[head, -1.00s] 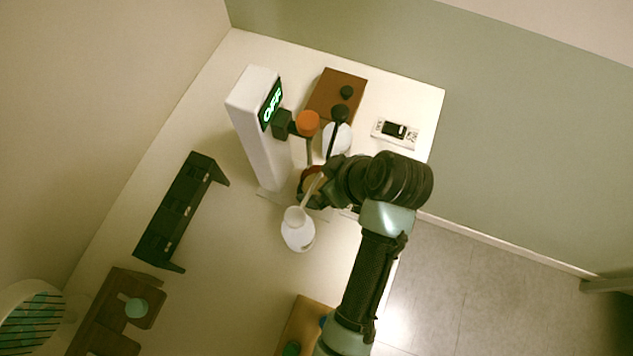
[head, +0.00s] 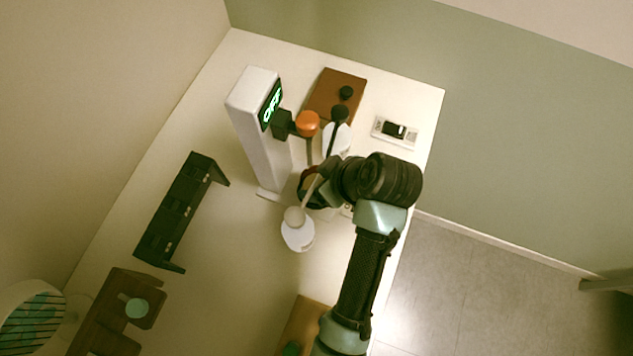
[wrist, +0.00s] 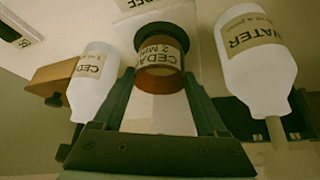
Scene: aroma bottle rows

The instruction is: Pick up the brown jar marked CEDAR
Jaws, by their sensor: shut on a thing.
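In the head view my gripper (head: 312,187) is beside the white column, and my wrist mostly hides the jar. I cannot tell whether the jar touches the table.
A white WATER bottle (wrist: 255,60) stands close on the right in the wrist view, a white CED-labelled bottle (wrist: 92,80) on the left. A white column (head: 262,150) displays OFF beside my gripper. A black rack (head: 180,215) is left; the table's middle is clear.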

